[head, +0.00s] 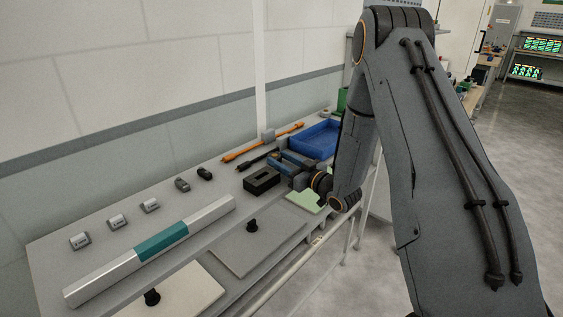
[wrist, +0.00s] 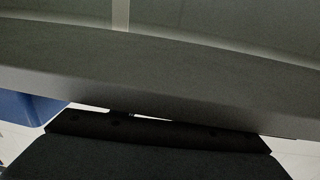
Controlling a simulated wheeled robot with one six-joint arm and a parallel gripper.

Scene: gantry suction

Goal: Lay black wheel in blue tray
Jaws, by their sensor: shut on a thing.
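The blue tray (head: 326,136) stands on the bench towards its far end, open at the top. My gripper (head: 286,163) is at the near left side of the tray, low over the bench. A corner of the blue tray (wrist: 24,108) shows at the left there. In the head view I cannot make out the wheel clearly.
A black open box (head: 262,181) stands just left of my gripper. An orange tool (head: 250,146) and a black tool (head: 256,160) lie behind. Small grey blocks and a silver-and-teal bar (head: 150,250) lie on the near bench. The wall runs close behind.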

